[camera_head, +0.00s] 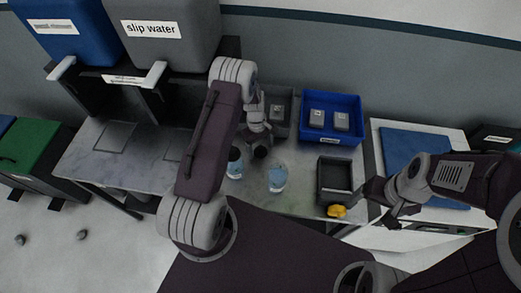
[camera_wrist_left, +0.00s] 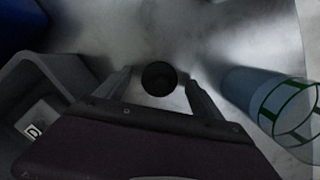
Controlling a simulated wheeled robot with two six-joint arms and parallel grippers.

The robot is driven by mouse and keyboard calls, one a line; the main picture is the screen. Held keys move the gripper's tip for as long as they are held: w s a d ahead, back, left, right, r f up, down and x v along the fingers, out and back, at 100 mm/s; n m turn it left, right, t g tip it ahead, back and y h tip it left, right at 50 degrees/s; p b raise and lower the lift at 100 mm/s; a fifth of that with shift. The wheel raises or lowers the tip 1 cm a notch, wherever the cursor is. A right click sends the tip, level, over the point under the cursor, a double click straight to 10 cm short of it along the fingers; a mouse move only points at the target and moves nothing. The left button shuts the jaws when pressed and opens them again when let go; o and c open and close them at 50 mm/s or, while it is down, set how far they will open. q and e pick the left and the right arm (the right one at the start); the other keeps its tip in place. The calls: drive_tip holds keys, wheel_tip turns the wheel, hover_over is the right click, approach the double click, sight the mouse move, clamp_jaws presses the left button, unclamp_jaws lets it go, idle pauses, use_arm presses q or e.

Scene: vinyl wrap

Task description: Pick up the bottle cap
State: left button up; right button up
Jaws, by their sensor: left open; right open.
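The bottle cap (camera_wrist_left: 159,78) is a small dark round disc lying on the grey worktop in the left wrist view. My left gripper (camera_wrist_left: 158,92) is open, with one finger on each side of the cap and visible gaps between. In the head view my left gripper (camera_head: 258,140) points down at the worktop, and its arm and wrist hide much of the area around the cap. My right gripper (camera_head: 382,203) is empty and open, over the right side near the white unit.
Two bluish bottles (camera_head: 277,178) stand on the worktop (camera_head: 215,187); one bottle (camera_wrist_left: 250,92) is close right of the fingers in the wrist view. A grey bin (camera_wrist_left: 45,85) is close left. A blue bin (camera_head: 333,133), a dark tray (camera_head: 336,180) and a yellow item (camera_head: 337,211) are further right.

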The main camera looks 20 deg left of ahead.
use_arm(q)
drive_tip(key=shift+f, duration=0.1)
drive_tip(key=c, duration=1.4)
